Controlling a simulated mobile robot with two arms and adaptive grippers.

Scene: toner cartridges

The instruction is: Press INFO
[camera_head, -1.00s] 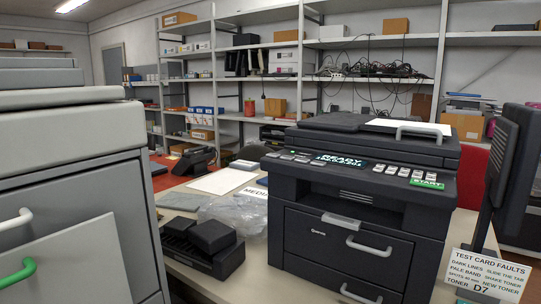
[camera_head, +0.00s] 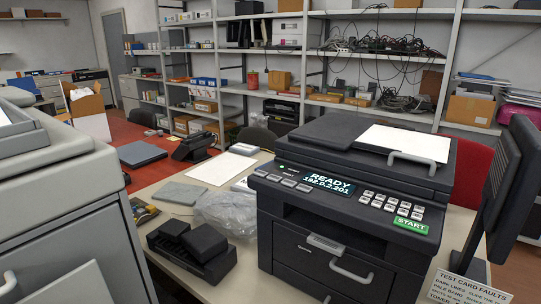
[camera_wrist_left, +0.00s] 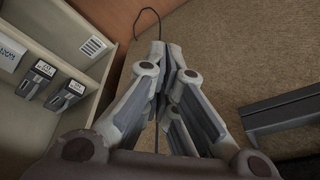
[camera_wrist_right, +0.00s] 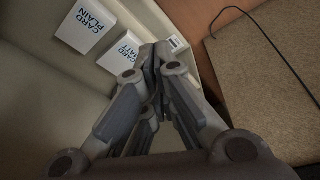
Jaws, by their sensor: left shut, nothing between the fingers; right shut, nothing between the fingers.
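The black printer (camera_head: 350,190) stands on the table, right of the middle in the head view. Its front panel has a lit display (camera_head: 328,183) reading READY 192.0.2.201. Several grey buttons (camera_head: 288,182) lie left of the display; their labels are too small to read. A keypad (camera_head: 392,204) and a green START button (camera_head: 411,225) are to the right. Neither gripper shows in the head view. My left gripper (camera_wrist_left: 162,50) is shut and empty in the left wrist view. My right gripper (camera_wrist_right: 156,50) is shut and empty in the right wrist view. Neither touches the printer.
A grey cabinet (camera_head: 75,190) stands close at left. A black device (camera_head: 192,250) and a clear plastic bag (camera_head: 228,212) lie left of the printer. A dark monitor (camera_head: 505,190) and a test card sign (camera_head: 468,290) are at right. The right wrist view shows card boxes (camera_wrist_right: 87,26).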

